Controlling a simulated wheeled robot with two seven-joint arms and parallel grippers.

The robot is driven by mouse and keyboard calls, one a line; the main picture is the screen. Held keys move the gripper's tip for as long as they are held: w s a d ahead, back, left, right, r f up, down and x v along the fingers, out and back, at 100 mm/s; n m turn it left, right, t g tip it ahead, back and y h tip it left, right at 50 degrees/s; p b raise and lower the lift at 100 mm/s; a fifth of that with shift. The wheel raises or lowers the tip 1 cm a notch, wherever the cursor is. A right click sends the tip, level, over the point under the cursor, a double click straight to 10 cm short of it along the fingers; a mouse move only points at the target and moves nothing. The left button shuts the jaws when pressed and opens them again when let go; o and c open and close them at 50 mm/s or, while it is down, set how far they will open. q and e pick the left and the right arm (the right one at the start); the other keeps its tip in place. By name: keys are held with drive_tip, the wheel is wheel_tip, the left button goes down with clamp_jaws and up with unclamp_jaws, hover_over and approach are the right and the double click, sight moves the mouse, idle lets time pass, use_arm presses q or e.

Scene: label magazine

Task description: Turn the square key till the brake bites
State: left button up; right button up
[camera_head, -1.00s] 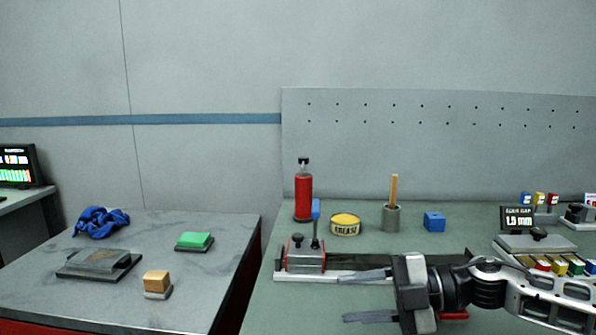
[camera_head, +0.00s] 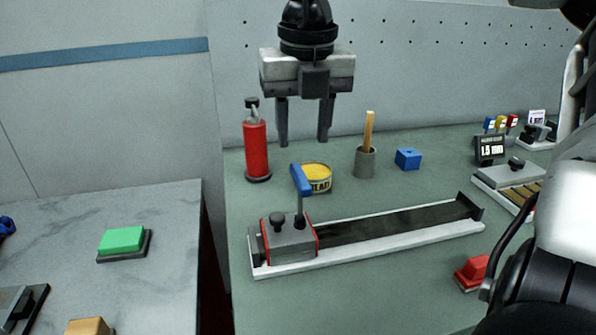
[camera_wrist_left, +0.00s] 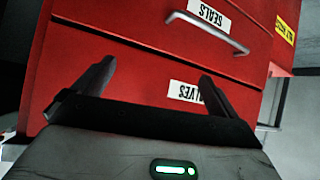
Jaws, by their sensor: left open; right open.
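A blue-handled key (camera_head: 301,180) on a dark stem stands upright in a grey block with red edges (camera_head: 288,243). A black knob (camera_head: 277,221) is beside it on the block. The block sits at the left end of a long white rail (camera_head: 370,245) with a dark strip. My right gripper (camera_head: 303,142) is open and empty, fingers pointing down, in the picture above the key and apart from it. Whether the key's shaft is square is too small to tell. My left gripper (camera_wrist_left: 157,70) is open and empty before red drawers.
A red bottle (camera_head: 256,150), yellow tin (camera_head: 316,177), grey cup with a stick (camera_head: 366,161) and blue block (camera_head: 408,159) stand behind the rail. A red button (camera_head: 472,272) is at front right. The left wrist view shows red drawers (camera_wrist_left: 140,50) with a handle.

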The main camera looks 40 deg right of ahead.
sight(300, 175)
drive_tip(key=f, duration=0.3)
drive_tip(key=w+f, duration=0.1)
drive_tip(key=f, duration=0.7)
drive_tip(key=shift+w+d+p, duration=0.15)
drive_tip(key=shift+d+p, duration=0.15)
drive_tip(key=shift+p, duration=0.05)
clamp_jaws()
drive_tip(key=shift+f+m+b, duration=0.1)
drive_tip(key=shift+m+b, duration=0.9)
drive_tip(key=shift+b, duration=0.65)
drive_tip(key=shift+m+b, duration=0.5)
drive_tip(key=shift+b, duration=0.1)
